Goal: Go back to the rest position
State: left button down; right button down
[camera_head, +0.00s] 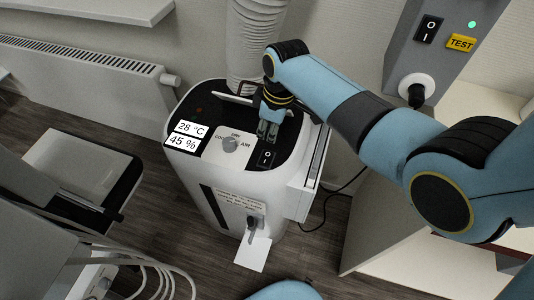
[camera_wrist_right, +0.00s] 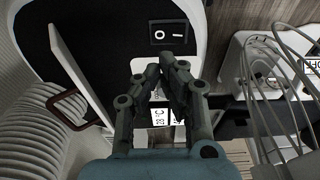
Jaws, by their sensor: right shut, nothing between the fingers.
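My right gripper (camera_head: 268,131) is over the black top panel of a white portable air conditioner (camera_head: 190,170), close to its rocker switch (camera_head: 266,158). In the right wrist view the gripper's fingers (camera_wrist_right: 164,75) are together with nothing between them. The switch, marked 0 and 1, shows just beyond the fingertips in that view (camera_wrist_right: 170,34). I cannot tell whether the fingertips touch the panel. My left gripper is not in view.
A ribbed white hose (camera_head: 256,40) rises behind the unit. A grey wall box (camera_head: 440,50) with a switch, green light and plugged-in cable is at the upper right. A radiator (camera_head: 80,70) is on the left wall. Equipment with cables (camera_head: 110,255) stands at the lower left.

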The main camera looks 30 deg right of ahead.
jog(key=shift+g, duration=0.8)
jog(key=s+f+b, duration=0.1)
jog(key=s+f, duration=0.1)
jog(key=f, duration=0.1)
jog(key=s+f+b, duration=0.2)
jog(key=s+f, duration=0.1)
jog(key=s+f+b, duration=0.1)
jog(key=s+f, duration=0.1)
jog(key=f, duration=0.2)
jog(key=shift+s+d+b, duration=0.25)
jog(key=shift+d+b, duration=0.1)
jog(key=shift+b, duration=0.05)
jog(key=s+d+f+m+b, duration=0.2)
jog(key=s+f+b, duration=0.3)
jog(key=s+f, duration=0.6)
jog(key=s+d+f+m+h+b, duration=0.1)
jog(key=s+d+f+m+b, duration=0.2)
jog(key=s+f, duration=0.8)
jog(key=s+d+f+m+t+h+b, duration=0.1)
jog(key=s+d+f+m+b, duration=0.1)
jog(key=s+f+b, duration=0.5)
jog(key=shift+s+d+f+m, duration=0.3)
jog(key=shift+s+f+m, duration=0.3)
jog(key=shift+s+f, duration=2.3)
